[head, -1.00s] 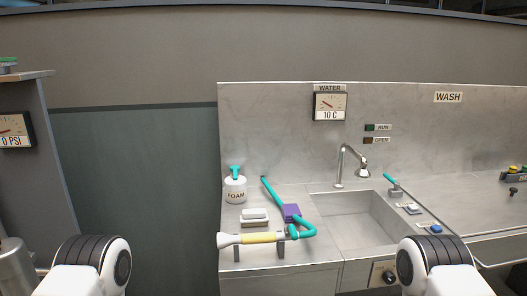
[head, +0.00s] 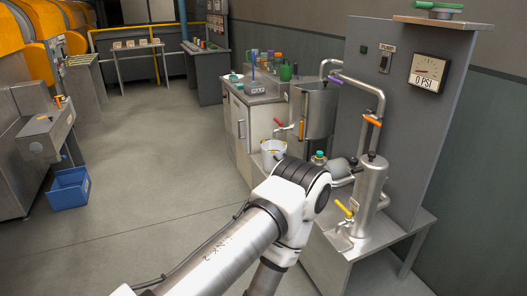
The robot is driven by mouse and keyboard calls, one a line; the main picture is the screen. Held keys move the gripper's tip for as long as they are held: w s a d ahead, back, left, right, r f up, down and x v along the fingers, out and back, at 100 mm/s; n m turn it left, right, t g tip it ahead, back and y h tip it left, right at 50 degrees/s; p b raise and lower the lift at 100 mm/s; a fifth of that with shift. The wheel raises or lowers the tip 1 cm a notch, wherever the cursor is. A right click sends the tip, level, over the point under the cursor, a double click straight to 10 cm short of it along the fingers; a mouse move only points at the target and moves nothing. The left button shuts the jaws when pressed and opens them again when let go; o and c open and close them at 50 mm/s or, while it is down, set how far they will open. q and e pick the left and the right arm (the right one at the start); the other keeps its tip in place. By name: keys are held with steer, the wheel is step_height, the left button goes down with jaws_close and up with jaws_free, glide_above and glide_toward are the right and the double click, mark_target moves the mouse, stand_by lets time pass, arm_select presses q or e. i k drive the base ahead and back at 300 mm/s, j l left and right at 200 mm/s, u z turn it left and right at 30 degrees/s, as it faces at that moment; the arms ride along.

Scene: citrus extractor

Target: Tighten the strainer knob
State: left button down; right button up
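A steel upright cylinder (head: 370,188), which looks like the strainer housing, stands on the metal bench at the right in the head view. A small dark knob (head: 371,155) sits on its top. I cannot tell how tight it is. A yellow-handled valve (head: 344,209) is low on the cylinder's left side. One of my arms crosses the lower middle, left of the cylinder, and hides part of the bench and piping. Neither gripper is in view.
Steel pipes with purple and orange handles run from an open steel tank (head: 315,110) along the grey panel. A gauge (head: 428,72) reads 0 PSI. A white bucket (head: 273,155) stands behind my arm. A blue crate (head: 69,188) is on the floor at left. The floor between is clear.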

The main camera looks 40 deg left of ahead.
mark_target(354, 162)
steer(key=u, duration=0.7)
